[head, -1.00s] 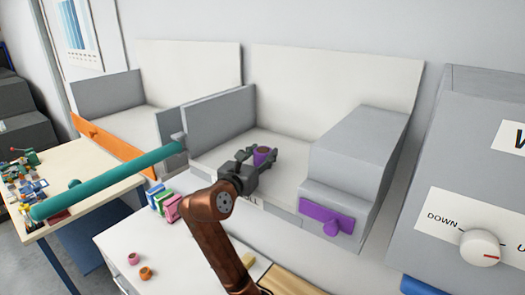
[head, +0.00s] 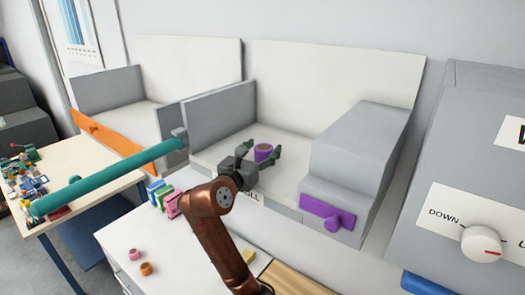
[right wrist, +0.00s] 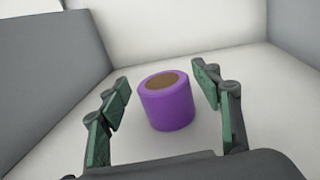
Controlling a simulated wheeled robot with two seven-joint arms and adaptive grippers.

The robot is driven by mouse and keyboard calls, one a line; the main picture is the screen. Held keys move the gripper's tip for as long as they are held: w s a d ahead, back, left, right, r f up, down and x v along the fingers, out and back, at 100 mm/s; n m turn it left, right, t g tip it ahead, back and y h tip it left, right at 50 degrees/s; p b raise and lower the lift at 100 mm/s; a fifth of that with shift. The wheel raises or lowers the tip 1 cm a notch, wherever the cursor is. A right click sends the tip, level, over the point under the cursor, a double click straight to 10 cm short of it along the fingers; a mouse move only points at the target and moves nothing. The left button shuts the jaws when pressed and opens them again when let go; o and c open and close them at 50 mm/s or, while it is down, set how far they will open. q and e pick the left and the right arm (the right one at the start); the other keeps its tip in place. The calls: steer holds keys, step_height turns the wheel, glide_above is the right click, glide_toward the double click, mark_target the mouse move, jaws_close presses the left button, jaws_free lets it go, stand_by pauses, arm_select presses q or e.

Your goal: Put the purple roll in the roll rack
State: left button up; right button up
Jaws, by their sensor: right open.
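The purple roll (head: 263,152) stands upright on the floor of a grey-walled bay with a white back panel, its brown core facing up. It also shows in the right wrist view (right wrist: 166,102). My right gripper (head: 262,154) is open, with one finger on each side of the roll. In the right wrist view there is a gap between the roll and each fingertip (right wrist: 163,78). The bay (head: 220,131) has a label on its front edge, partly hidden by my gripper; only "LL" can be read. My left gripper is not in view.
A grey stepped block with a purple handle plate (head: 327,215) bounds the bay on the right. A grey wall bounds it on the left. A teal bar (head: 110,178) crosses at left. Pink (head: 134,254) and orange (head: 146,269) rolls stand on the white cabinet below.

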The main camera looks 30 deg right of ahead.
steer(key=b+v, duration=0.3)
steer(key=v, duration=0.7)
steer(key=shift+s+a+f, duration=0.1)
steer(key=shift+a, duration=0.3)
steer(key=shift+s+a, duration=0.4)
steer(key=shift+a, duration=0.1)
steer(key=shift+c, duration=0.2)
